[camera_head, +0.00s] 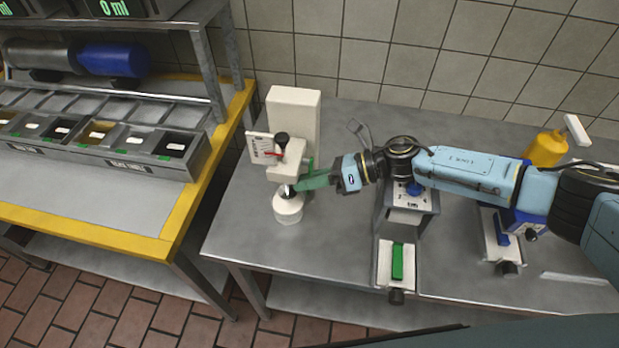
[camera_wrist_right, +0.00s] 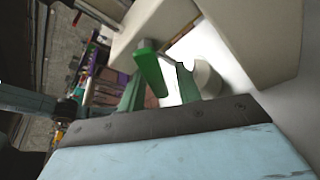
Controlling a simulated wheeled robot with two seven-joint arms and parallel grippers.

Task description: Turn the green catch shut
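The white mixer-like machine (camera_head: 292,112) stands at the back left of the steel table. A white cup (camera_head: 288,207) is under its head. My right gripper (camera_head: 302,182) is at the right side of the machine's head, its dull green fingers pointing left. In the right wrist view a bright green catch (camera_wrist_right: 150,72) sticks out from the white machine body. The fingers of my right gripper (camera_wrist_right: 160,90) are apart, one on each side of the catch as seen there. Whether either finger touches it I cannot tell. My left gripper is not seen.
A stand with a green bar (camera_head: 397,262) and a blue-topped stand (camera_head: 502,238) are on the table. A yellow bottle (camera_head: 546,148) is at the back right. A yellow-edged counter with a bin rack (camera_head: 125,160) is at left. The table front-left is clear.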

